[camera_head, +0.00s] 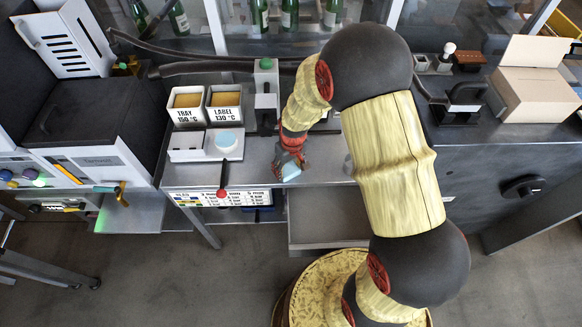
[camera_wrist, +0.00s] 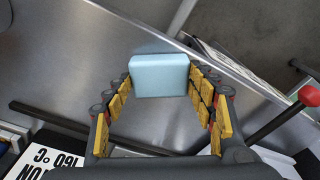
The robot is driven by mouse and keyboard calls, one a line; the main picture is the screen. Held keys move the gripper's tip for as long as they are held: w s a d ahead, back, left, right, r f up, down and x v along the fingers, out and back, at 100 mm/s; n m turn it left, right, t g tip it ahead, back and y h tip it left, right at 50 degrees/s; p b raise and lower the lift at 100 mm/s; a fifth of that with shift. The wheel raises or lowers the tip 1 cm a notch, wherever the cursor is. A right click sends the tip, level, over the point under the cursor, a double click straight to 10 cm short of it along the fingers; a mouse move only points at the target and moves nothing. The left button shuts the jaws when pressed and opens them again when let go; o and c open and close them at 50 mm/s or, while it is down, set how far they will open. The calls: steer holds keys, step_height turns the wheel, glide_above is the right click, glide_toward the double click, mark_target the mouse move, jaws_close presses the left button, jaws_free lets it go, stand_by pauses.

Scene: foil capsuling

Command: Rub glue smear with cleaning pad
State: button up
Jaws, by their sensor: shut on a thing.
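The cleaning pad is a light blue block (camera_wrist: 160,76) held between the yellow-padded fingers of my gripper (camera_wrist: 160,90) in the wrist view. The gripper is shut on it. I cannot tell whether the pad touches the bench. I cannot make out a glue smear in either view.
Left of my gripper stand a white device with a pale blue disc (camera_head: 226,141), a red-knobbed lever (camera_head: 222,192) and two labelled bins (camera_head: 205,105). An open drawer (camera_head: 325,230) lies below the bench. A cardboard box (camera_head: 535,85) stands at the right. Green bottles (camera_head: 290,14) stand behind.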

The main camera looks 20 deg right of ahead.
steer(key=shift+r+p, duration=0.45)
steer(key=shift+r, duration=0.15)
steer(key=shift+r+p, duration=1.55)
steer(key=shift+r, duration=0.9)
step_height(320, 180, up, 3)
steer(key=shift+p, duration=0.95)
